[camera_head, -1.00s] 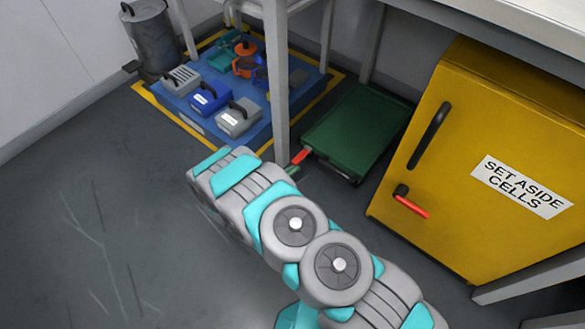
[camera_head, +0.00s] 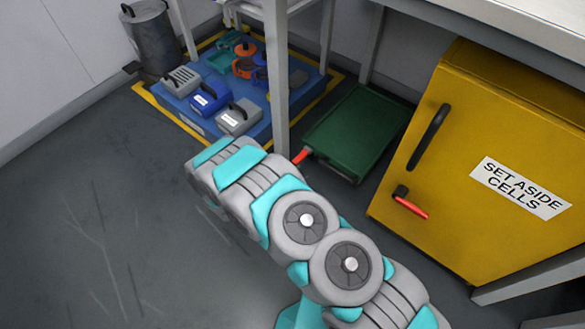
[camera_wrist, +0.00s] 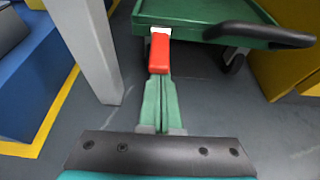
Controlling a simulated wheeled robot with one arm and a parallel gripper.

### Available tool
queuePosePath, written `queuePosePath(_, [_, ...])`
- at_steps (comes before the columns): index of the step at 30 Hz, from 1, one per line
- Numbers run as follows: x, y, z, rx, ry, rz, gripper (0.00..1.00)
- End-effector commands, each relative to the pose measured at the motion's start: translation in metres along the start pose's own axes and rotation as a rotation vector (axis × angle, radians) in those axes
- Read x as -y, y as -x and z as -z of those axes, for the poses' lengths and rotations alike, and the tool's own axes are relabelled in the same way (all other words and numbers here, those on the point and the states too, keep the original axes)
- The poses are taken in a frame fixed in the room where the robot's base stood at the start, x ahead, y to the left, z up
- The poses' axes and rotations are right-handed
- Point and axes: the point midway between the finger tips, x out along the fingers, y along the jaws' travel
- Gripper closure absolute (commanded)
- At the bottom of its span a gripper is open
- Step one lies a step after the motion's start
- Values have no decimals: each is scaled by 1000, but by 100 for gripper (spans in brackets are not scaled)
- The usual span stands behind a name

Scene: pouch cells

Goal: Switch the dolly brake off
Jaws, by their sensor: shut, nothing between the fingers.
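The green dolly (camera_head: 352,128) stands on the floor under the bench, left of the yellow cabinet. Its near edge and a dark wheel show in the wrist view (camera_wrist: 200,14). The red brake lever (camera_head: 301,156) sticks out at the dolly's near left corner. In the wrist view the lever (camera_wrist: 160,52) hangs below a white mount. My gripper (camera_wrist: 160,80) is shut and empty, its green fingertips at the lever's lower end. I cannot tell whether they touch. In the head view my arm hides the gripper.
The yellow cabinet (camera_head: 470,130) with its black handle (camera_head: 428,137) and red latch (camera_head: 410,207) stands close on the right. A grey table leg (camera_head: 278,85) rises left of the lever. A blue platform (camera_head: 187,123) holds several boxes. Floor at left is clear.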

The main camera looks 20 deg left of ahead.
Motion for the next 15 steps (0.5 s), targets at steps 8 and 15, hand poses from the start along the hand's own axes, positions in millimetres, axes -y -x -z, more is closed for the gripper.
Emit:
queuePosePath(8, [1, 4, -17, -134, -1, 1, 100])
queuePosePath(15, [1, 9, -32, -285, -2, 2, 100])
